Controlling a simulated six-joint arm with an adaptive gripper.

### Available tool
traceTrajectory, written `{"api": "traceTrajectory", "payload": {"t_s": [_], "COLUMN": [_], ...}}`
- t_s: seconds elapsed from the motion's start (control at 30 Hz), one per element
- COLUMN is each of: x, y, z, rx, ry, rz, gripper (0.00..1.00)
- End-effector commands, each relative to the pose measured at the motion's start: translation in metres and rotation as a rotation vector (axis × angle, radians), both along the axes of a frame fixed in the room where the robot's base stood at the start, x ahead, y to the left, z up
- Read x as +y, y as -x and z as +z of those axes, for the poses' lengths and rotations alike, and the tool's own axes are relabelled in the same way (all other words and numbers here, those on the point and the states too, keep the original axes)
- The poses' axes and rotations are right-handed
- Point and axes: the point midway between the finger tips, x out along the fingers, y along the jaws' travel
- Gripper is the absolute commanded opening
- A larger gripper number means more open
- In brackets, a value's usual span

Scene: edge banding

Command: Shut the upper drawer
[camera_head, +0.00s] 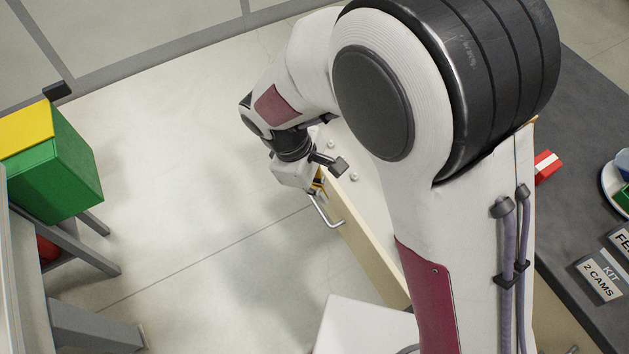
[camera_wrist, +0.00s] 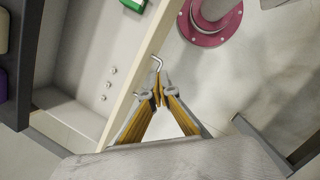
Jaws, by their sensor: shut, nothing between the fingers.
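The upper drawer is pulled out, its cream front panel (camera_head: 372,258) facing the open floor on the left in the head view. A bent metal handle (camera_head: 329,216) stands out from that panel. In the wrist view the drawer's pale interior (camera_wrist: 85,60) holds several small round metal pieces (camera_wrist: 108,85), and its front edge (camera_wrist: 135,85) runs diagonally. My gripper (camera_wrist: 158,82) is shut and empty, its fingertips together just outside the front panel, close to the handle (camera_wrist: 156,62). Whether they touch it I cannot tell. In the head view my arm hides much of the drawer.
A green box with a yellow top (camera_head: 62,165) stands on a grey frame at the left. A dark worktop (camera_head: 575,215) lies at the right, with a red and white block (camera_head: 546,166) and a label card (camera_head: 600,278). The floor (camera_head: 200,240) before the drawer is clear.

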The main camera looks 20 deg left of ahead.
Motion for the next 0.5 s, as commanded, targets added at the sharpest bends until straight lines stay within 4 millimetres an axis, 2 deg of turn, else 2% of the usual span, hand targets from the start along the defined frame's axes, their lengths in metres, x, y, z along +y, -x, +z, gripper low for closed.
{"api": "traceTrajectory", "payload": {"t_s": [0.2,0.5], "x": [0.031,0.064], "y": [-0.003,-0.015], "z": [-0.038,-0.072], "rx": [0.031,0.052], "ry": [0.058,0.107], "rz": [0.217,0.472], "gripper": [0.0,0.0]}}
